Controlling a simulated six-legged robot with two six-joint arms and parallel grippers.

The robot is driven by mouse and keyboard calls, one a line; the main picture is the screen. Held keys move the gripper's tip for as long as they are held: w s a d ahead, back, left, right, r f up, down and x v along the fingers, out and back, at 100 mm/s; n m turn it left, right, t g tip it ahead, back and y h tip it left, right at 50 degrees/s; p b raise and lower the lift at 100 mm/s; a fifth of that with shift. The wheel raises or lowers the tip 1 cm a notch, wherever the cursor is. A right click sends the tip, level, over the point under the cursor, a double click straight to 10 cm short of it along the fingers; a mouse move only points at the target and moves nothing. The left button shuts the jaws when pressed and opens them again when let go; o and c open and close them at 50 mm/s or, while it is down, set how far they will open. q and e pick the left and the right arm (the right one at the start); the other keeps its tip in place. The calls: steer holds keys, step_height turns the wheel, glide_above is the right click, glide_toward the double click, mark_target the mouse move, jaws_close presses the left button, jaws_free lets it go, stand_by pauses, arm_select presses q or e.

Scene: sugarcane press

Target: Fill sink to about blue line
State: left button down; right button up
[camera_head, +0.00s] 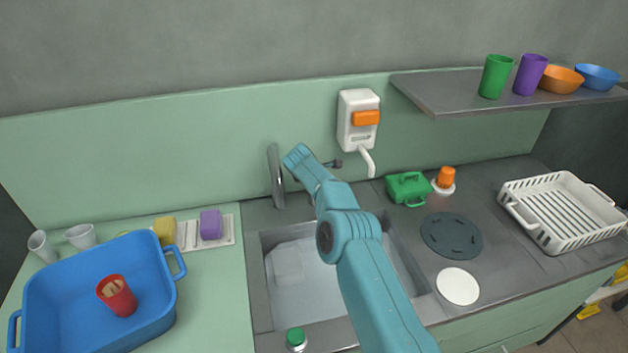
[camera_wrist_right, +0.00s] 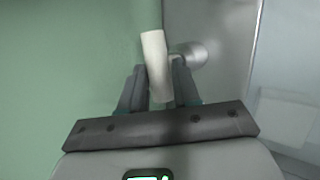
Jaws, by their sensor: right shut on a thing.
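The grey sink (camera_head: 262,290) is set into the counter in the middle of the head view, partly hidden by my right arm. I cannot make out a blue line in it, nor a clear water surface. The upright metal tap (camera_head: 277,176) stands behind it. My right wrist is beside the tap, and the arm hides most of the gripper there. In the right wrist view my right gripper (camera_wrist_right: 157,88) is shut on a pale cylindrical piece (camera_wrist_right: 155,55), which looks like part of the tap. A grey rounded part (camera_wrist_right: 190,52) adjoins it. My left gripper is not in view.
A white dispenser (camera_head: 358,120) hangs on the wall right of the tap. A green box (camera_head: 408,189), dark round mat (camera_head: 451,235), white disc (camera_head: 458,287) and white rack (camera_head: 567,208) are on the right. A blue tub (camera_head: 55,290) stands left, and a green-capped bottle (camera_head: 296,339) in front.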

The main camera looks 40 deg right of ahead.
steer(key=shift+w+d+r, duration=0.1)
steer(key=shift+r, duration=0.2)
steer(key=o, duration=0.7)
steer(key=shift+o, duration=1.4)
steer(key=shift+f, duration=0.15)
steer(key=b+v, duration=0.4)
steer(key=v, duration=1.2)
